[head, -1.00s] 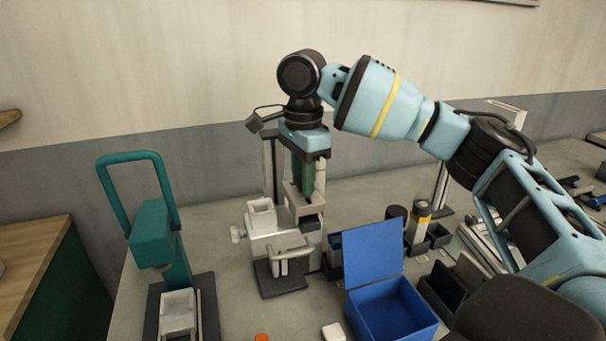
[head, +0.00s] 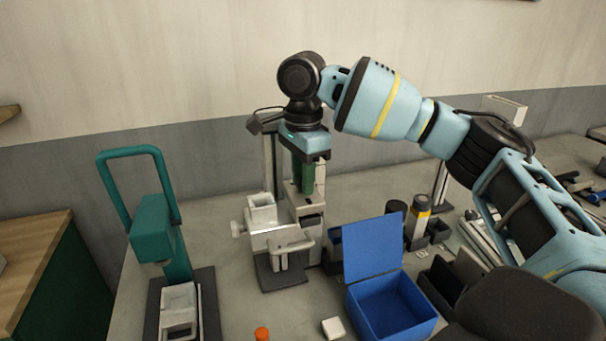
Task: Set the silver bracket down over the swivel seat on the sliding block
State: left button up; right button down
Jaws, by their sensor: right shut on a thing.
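My right gripper (head: 304,177) comes down from above, with green fingers pointing at the back right part of a white fixture. It is shut on a pale grey metal piece (head: 293,197), which looks like the silver bracket. The fixture has a white block (head: 275,241) with a square, open-topped box on its back left and a bar handle at its front. The block stands on a dark base plate (head: 285,281). The bracket is at or just above the block; contact cannot be told. The swivel seat cannot be made out beneath it. My left gripper is not in view.
A teal hand press (head: 155,230) stands at the left. An open blue box (head: 388,308) is at the front right of the fixture. A yellow-banded cylinder (head: 420,214) is behind it. A white block (head: 333,328) and an orange cap (head: 262,333) lie in front.

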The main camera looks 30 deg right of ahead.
jog(key=shift+f, duration=0.1)
jog(key=c, duration=1.1)
grip_release()
jog(key=shift+r, duration=3.85)
